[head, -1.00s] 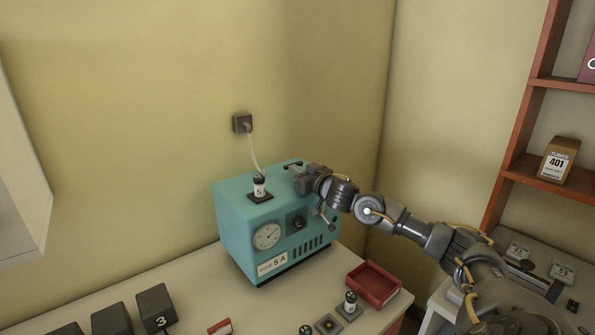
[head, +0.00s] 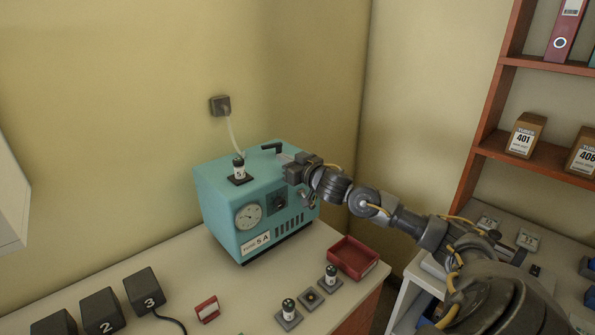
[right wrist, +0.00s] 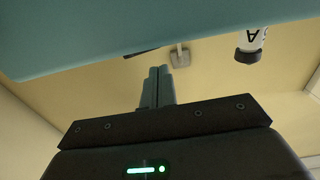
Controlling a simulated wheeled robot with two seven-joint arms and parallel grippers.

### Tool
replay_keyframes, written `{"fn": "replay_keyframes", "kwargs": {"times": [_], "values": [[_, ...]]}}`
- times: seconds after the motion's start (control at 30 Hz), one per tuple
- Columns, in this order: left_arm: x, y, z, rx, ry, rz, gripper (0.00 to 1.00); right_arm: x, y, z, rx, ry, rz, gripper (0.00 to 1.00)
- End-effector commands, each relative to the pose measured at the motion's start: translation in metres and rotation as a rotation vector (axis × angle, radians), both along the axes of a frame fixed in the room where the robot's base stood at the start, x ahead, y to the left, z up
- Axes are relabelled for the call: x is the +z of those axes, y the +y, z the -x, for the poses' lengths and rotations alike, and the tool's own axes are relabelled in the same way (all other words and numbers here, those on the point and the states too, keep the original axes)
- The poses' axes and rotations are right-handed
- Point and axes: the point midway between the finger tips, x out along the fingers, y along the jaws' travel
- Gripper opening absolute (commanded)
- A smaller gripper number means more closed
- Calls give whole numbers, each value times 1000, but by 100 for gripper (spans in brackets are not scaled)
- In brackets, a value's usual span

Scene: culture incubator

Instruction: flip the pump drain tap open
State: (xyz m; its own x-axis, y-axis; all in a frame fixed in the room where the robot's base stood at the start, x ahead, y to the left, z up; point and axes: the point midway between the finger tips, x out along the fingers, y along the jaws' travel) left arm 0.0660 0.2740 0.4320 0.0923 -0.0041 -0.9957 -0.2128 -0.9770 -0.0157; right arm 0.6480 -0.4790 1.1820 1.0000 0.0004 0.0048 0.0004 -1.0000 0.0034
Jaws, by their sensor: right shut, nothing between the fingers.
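The pump is a teal box (head: 228,222) with a round gauge and a "5A" label, standing on the bench. A small grey metal fitting, which looks like the drain tap (head: 309,198), shows at its right front edge, just below my right gripper. The gripper partly covers that area, so I cannot tell the tap's position. My right gripper (head: 284,158) is at the pump's upper right edge, fingers pointing left. In the right wrist view its fingers (right wrist: 157,86) are together and empty, close to the teal pump casing (right wrist: 90,35); contact is unclear. My left gripper is not in view.
A black-capped white piece (head: 239,168) and a dark handle (head: 270,147) are on the pump top. Numbered black blocks (head: 103,312) are at front left. A shelf (head: 535,158) stands at right.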

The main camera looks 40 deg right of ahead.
Motion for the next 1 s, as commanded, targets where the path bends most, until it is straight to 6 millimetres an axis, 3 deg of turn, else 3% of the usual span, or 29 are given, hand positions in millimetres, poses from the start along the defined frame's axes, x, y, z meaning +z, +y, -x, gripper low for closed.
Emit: {"fn": "replay_keyframes", "kwargs": {"times": [0.1,0.4,0.87,0.97,1.0], "values": [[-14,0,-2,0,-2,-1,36,-8,15,21,15,4,0,0],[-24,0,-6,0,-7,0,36,-5,26,59,13,2,-2,0],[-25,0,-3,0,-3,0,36,-4,26,66,9,3,-3,0],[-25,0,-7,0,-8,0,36,-20,30,69,0,29,-4,0],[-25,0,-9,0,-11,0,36,-33,33,73,-10,53,-3,0]]}}
